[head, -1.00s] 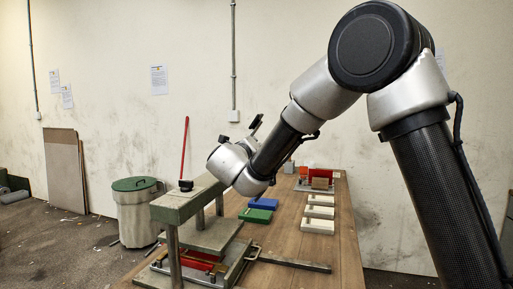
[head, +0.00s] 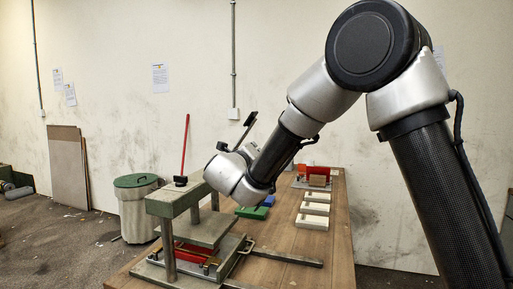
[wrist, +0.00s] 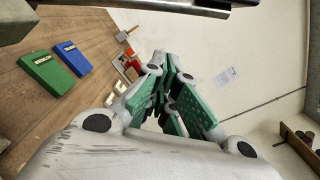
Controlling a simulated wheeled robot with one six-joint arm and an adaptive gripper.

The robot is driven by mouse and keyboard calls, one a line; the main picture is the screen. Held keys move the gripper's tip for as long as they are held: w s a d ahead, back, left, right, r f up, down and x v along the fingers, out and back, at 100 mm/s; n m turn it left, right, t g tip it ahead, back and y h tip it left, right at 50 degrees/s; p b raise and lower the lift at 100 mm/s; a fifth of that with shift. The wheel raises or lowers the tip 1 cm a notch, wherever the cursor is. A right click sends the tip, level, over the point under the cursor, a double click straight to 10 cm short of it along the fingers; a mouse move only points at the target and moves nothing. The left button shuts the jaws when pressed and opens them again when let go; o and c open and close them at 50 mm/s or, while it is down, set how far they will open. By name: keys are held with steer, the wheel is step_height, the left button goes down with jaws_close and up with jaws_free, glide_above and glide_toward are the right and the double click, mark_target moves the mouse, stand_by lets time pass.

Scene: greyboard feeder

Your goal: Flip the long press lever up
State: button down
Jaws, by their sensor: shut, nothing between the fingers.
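The press (head: 171,205) stands at the left end of the wooden table. Its long red lever (head: 186,143) rises from a black hub (head: 181,182) on top of the press head and stands nearly upright, leaning slightly right. My wrist is right of the lever in the head view, with a visible gap between them; depth is unclear. My gripper's fingers cannot be made out clearly in the head view. In the wrist view my gripper (wrist: 173,65) has green-padded fingers that are shut and empty. I do not recognise the red lever in the wrist view.
Blue (wrist: 67,57) and green (wrist: 48,74) blocks lie on the table. White blocks (head: 314,209) line its right side, with a red fixture (head: 318,172) behind. A long bar (head: 287,258) projects across the table's near part. A lidded bin (head: 137,215) stands left.

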steer(key=v, duration=0.7)
steer(key=shift+s+d, duration=0.15)
steer(key=shift+s, duration=0.25)
steer(key=s+d+f+m+g, duration=0.4)
steer(key=d+m, duration=0.3)
steer(key=s+d+f+m+g+h, duration=0.1)
steer(key=s+d+f+m+g, duration=0.35)
steer(key=d+m, duration=0.35)
steer(key=s+d+f+m+g, duration=0.3)
steer(key=s+d+m+g, duration=0.1)
steer(key=d+m, duration=0.3)
steer(key=s+d+r+m+y, duration=0.1)
steer(key=s+d+m+y, duration=0.2)
steer(key=s+m, duration=0.6)
steer(key=s+d+r+m+y, duration=0.1)
steer(key=s+d+m+y, duration=0.3)
steer(key=s+d+m, duration=0.4)
steer(key=s+m, duration=0.1)
steer(key=s, duration=0.2)
steer(key=shift+d+r+m+y, duration=0.2)
steer(key=shift+r+m+y, duration=0.05)
steer(key=shift+m+y, duration=0.05)
